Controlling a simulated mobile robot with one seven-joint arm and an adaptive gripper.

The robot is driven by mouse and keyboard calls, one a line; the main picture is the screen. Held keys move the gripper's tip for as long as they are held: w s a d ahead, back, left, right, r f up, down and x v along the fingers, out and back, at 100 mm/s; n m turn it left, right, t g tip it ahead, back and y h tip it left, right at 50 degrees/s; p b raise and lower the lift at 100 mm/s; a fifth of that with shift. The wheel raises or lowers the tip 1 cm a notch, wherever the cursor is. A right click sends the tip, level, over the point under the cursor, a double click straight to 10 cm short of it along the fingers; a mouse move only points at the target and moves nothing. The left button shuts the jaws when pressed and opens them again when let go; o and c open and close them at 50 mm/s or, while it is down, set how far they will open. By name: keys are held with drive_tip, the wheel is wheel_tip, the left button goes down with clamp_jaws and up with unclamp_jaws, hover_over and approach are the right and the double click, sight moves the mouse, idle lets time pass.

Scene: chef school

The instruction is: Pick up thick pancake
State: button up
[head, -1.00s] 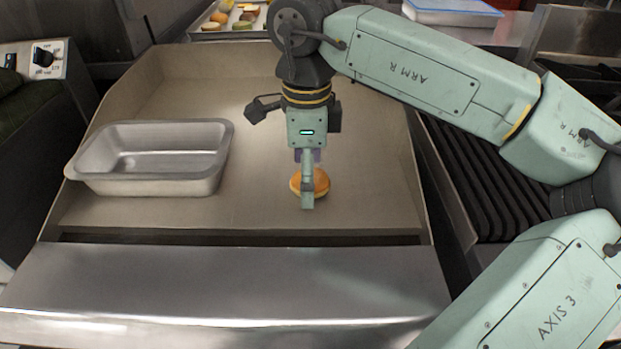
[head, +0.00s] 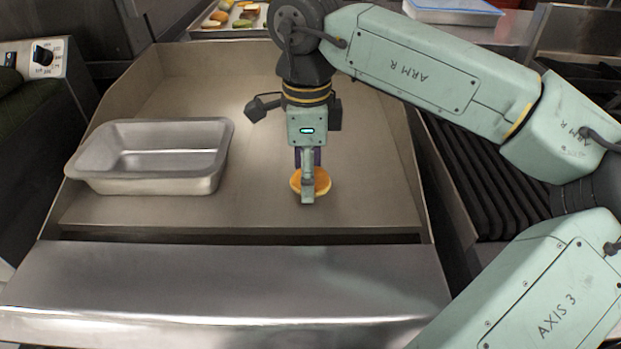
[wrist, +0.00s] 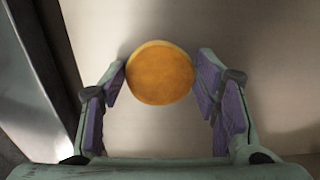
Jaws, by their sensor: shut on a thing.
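The thick pancake (head: 324,181) is a round golden-orange disc with a paler rim, over the flat griddle surface in the head view. It also shows in the wrist view (wrist: 160,74), between the purple-padded fingers. My gripper (head: 308,190) points down at it, and its near finger covers part of the pancake in the head view. In the wrist view my gripper (wrist: 162,85) has its fingers on both sides of the pancake, shut on its edges. I cannot tell whether the pancake is clear of the surface.
A metal loaf-shaped pan (head: 150,178) stands on the griddle (head: 250,205) to the left. The griddle has raised side walls and a steel front ledge (head: 230,290). A ribbed grill (head: 480,185) lies to the right. A tray of food (head: 232,27) is at the back.

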drive_tip(key=shift+r, duration=0.15)
drive_tip(key=shift+r, duration=0.6)
drive_tip(key=shift+s+d+r+b, duration=0.1)
drive_tip(key=shift+s+r+b, duration=0.15)
drive_tip(key=shift+r, duration=0.25)
drive_tip(key=shift+s+r+b, duration=0.1)
drive_tip(key=shift+r+b, duration=0.25)
drive_tip(key=shift+r, duration=0.1)
drive_tip(key=s+d+b, duration=0.1)
drive_tip(key=s, duration=0.4)
drive_tip(key=s+d+r, duration=0.1)
drive_tip(key=s, duration=0.4)
drive_tip(key=s+d+b, duration=0.1)
drive_tip(key=s, duration=0.4)
drive_tip(key=shift+r+b, duration=0.3)
drive_tip(key=shift+a, duration=0.15)
